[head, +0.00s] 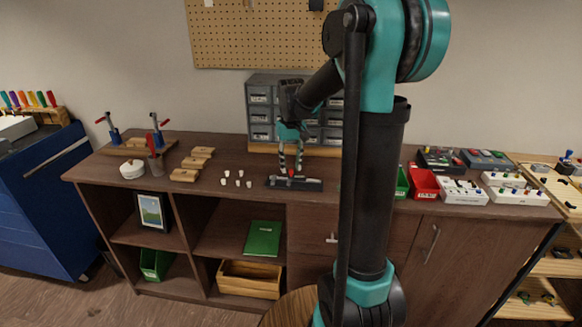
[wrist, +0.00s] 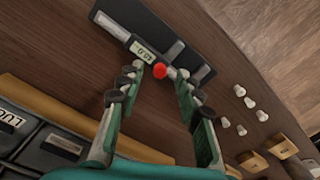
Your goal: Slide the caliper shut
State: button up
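The caliper (wrist: 142,50) lies on a long dark base (wrist: 200,73) on the workbench. It has a pale beam, a small digital display and a red knob (wrist: 160,70). In the head view the caliper's base (head: 312,185) is at the bench's front middle, with the red knob (head: 291,173) on top. My gripper (head: 291,167) points down over it. In the wrist view my gripper (wrist: 158,76) is open, with a fingertip on each side of the red knob and visible gaps. Whether the fingertips touch the caliper is unclear.
Small white knobs (head: 237,180) stand left of the caliper, with wooden blocks (head: 192,165) farther left. A grey drawer cabinet (head: 262,105) stands behind my gripper. Red bin (head: 424,183) and pedal boxes (head: 463,192) are to the right. The bench around the caliper's front is clear.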

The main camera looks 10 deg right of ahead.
jog(key=shift+f, duration=0.6)
grip_shut()
